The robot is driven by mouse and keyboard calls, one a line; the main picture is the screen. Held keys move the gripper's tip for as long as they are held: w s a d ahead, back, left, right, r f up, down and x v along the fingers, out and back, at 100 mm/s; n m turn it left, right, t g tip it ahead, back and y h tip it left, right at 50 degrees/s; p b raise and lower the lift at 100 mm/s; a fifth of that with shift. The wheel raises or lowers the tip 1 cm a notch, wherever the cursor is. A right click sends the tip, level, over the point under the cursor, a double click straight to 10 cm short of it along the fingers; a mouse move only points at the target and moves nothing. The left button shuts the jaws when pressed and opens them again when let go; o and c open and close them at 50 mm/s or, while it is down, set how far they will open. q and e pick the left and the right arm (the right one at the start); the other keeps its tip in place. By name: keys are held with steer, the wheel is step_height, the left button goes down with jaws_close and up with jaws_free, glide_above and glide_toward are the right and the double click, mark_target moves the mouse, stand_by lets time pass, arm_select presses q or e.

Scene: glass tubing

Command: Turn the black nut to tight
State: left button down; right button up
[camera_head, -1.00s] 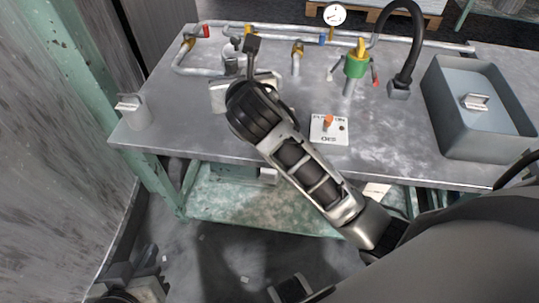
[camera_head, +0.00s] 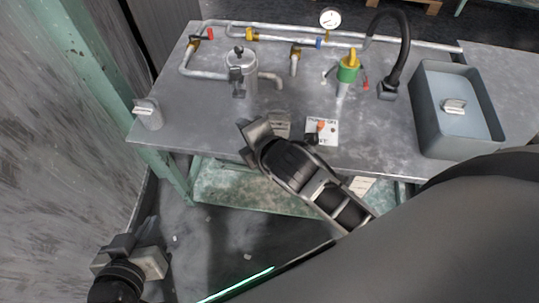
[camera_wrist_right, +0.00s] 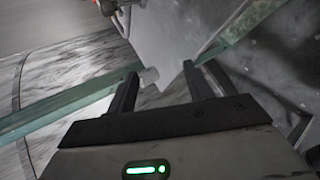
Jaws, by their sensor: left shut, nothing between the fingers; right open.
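A silver canister (camera_head: 250,77) stands on the metal table. It has a small black knob (camera_head: 238,50) on its lid and a black fitting (camera_head: 237,75) on its front; I cannot tell which is the nut. My right gripper (camera_head: 247,141) is near the table's front edge, below the canister in the picture and apart from it. In the right wrist view its two fingers (camera_wrist_right: 160,84) are spread with nothing gripped. My left gripper (camera_head: 140,240) is shut and empty at the lower left, off the table.
A switch plate (camera_head: 330,138) with an orange lever lies beside my right gripper. Pipes with valves (camera_head: 347,68), a gauge (camera_head: 330,18) and a black hose (camera_head: 403,45) stand behind. A grey bin (camera_head: 430,130) is at right, a small holder (camera_head: 148,113) at left.

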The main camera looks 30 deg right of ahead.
steer(key=s+m+g+y+p, duration=0.1)
steer(key=s+m+p, duration=0.6)
steer(key=m, duration=0.5)
steer(key=shift+s+d+f, duration=0.35)
steer(key=shift+s, duration=0.4)
